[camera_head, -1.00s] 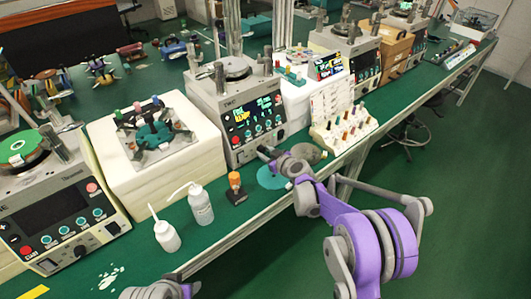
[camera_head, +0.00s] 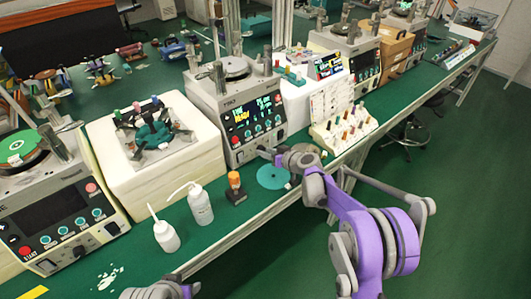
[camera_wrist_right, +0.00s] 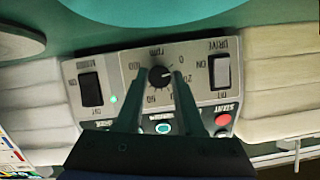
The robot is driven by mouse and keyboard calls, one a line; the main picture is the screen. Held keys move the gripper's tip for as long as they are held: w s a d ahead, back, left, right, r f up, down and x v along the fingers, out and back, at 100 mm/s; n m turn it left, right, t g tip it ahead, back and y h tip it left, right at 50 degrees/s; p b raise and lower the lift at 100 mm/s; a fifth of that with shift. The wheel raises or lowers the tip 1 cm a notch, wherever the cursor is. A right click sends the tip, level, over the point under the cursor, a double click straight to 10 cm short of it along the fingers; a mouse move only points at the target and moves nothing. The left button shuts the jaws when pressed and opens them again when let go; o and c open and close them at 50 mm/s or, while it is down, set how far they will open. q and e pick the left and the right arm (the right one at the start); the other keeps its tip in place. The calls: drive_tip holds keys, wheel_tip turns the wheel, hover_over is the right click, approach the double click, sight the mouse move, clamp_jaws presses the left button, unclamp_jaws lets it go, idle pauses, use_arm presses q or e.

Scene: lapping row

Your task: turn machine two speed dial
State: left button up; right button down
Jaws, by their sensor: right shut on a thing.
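Machine two (camera_head: 238,104) is the grey lapping machine in the middle of the row, with a lit screen. Its speed dial (camera_wrist_right: 157,78) is a small black round knob between two rocker switches, with an rpm scale around it, seen upside down in the right wrist view. My right gripper (camera_wrist_right: 160,73) has one finger on each side of the dial and is shut on it. In the head view my right wrist (camera_head: 300,160) reaches to the lower front of the machine and hides the dial.
Two white bottles (camera_head: 200,205) and an orange-topped item (camera_head: 235,187) stand left of my right wrist. A teal disc (camera_head: 272,177) lies below it. A rack of coloured pegs (camera_head: 343,132) stands close on the right. Another machine (camera_head: 55,215) is at the left.

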drive_tip(key=shift+w+d+m+y, duration=0.1)
drive_tip(key=shift+m+y, duration=0.3)
drive_tip(key=shift+m, duration=0.3)
drive_tip(key=shift+g, duration=0.3)
drive_tip(key=c, duration=0.5)
unclamp_jaws()
drive_tip(key=v, duration=1)
drive_tip(key=shift+s+d, duration=0.25)
drive_tip(key=shift+s, duration=0.1)
